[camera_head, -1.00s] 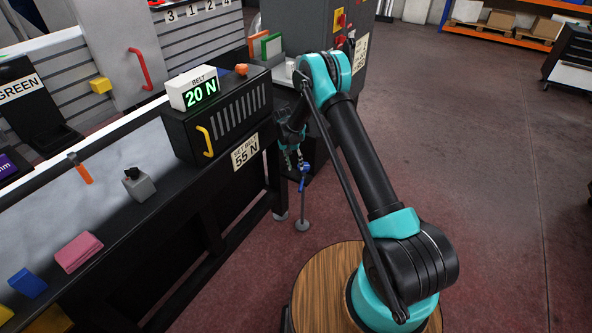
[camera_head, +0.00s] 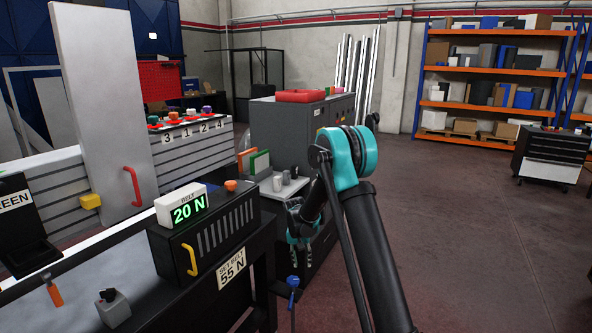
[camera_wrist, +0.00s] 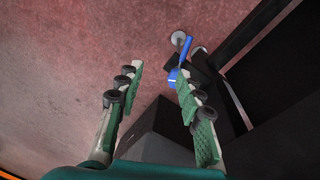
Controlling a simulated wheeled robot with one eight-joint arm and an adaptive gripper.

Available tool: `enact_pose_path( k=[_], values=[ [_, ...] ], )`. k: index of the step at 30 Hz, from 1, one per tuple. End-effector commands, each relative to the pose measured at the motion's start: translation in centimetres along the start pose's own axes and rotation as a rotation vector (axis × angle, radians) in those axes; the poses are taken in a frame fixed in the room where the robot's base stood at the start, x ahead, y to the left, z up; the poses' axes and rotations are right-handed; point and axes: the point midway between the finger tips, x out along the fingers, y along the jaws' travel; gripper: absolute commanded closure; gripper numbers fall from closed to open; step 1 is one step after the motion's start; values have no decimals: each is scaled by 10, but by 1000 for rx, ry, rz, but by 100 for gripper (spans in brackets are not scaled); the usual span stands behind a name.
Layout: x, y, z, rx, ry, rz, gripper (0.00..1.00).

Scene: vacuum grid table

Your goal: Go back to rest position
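My teal and black arm stands up on the right of the head view and folds down to the gripper. A blue-handled piece (camera_head: 292,282) shows just below the gripper. In the wrist view the blue piece (camera_wrist: 186,53) lies beyond the right fingertip, apart from it as far as I can tell.
The black belt unit (camera_head: 211,235) with a "20 N" display (camera_head: 188,209) sits on the bench end, left of my gripper. A grey machine cabinet (camera_head: 289,132) stands behind. Open floor (camera_head: 452,230) lies to the right, with a dark tool cabinet (camera_head: 549,150) farther back.

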Motion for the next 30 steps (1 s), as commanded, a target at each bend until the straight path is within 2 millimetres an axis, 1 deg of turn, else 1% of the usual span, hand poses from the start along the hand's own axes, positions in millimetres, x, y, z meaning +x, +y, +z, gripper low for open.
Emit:
enact_pose_path(
  k=[1, 6, 11, 15, 17, 22, 26, 30],
  values=[
    [-15, 14, 8, -1, 8, -8, 63],
    [-55, 53, 36, -15, 42, -39, 63],
    [-86, 89, 69, -27, 76, -63, 63],
    [-106, 118, 103, -37, 108, -82, 63],
    [-114, 129, 118, -42, 123, -89, 63],
    [-128, 159, 165, -53, 164, -107, 63],
    [-134, 178, 203, -61, 198, -117, 63],
    [-133, 196, 245, -69, 236, -126, 63]
  ],
)
